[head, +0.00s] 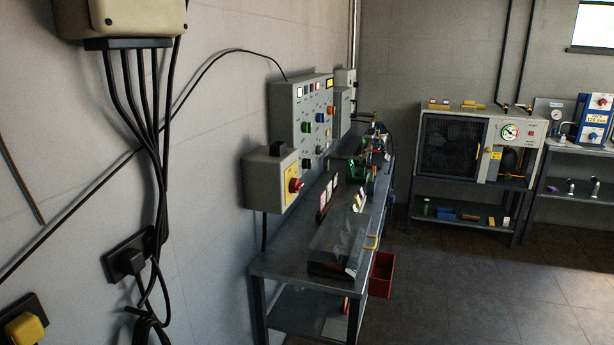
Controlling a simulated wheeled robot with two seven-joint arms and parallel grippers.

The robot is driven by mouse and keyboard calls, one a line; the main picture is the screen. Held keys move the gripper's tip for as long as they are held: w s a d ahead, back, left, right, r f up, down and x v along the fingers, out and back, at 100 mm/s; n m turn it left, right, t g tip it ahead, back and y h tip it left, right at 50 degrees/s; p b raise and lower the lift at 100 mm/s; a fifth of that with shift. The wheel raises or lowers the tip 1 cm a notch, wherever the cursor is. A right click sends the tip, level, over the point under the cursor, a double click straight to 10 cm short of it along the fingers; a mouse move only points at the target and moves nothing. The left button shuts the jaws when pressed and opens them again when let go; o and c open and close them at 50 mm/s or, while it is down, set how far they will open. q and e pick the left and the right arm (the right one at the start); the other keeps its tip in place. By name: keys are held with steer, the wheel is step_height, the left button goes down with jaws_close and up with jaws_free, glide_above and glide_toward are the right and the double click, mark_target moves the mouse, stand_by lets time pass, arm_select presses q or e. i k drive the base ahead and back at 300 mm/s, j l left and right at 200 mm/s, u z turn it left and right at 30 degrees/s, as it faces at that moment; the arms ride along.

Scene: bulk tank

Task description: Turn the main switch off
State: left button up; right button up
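The main switch looks to be the red rotary knob (295,185) on a yellow plate (290,183), on the right-hand face of a grey box (262,180) fixed to the left wall. The box hangs above the near end of a long metal bench. The knob's exact setting is too small to read. Neither of my grippers shows in the head view.
The bench (283,265) runs along the left wall, with a dark sloped case (338,245) at its near end. A control panel (314,115) is behind the switch box. A red bin (382,274) hangs at the bench's side. The floor (470,290) to the right is clear.

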mark_target(295, 185)
steer(key=i+l+u, duration=0.2)
steer(key=i+l, duration=0.4)
steer(key=i+l+u, duration=0.2)
steer(key=i+l, duration=0.35)
steer(key=l, duration=0.2)
steer(key=i+l+u, duration=0.1)
steer(key=l, duration=0.65)
steer(key=i+l+u, duration=0.15)
steer(key=l, duration=0.65)
steer(key=l+u, duration=0.1)
steer(key=l, duration=0.65)
steer(key=i, duration=0.05)
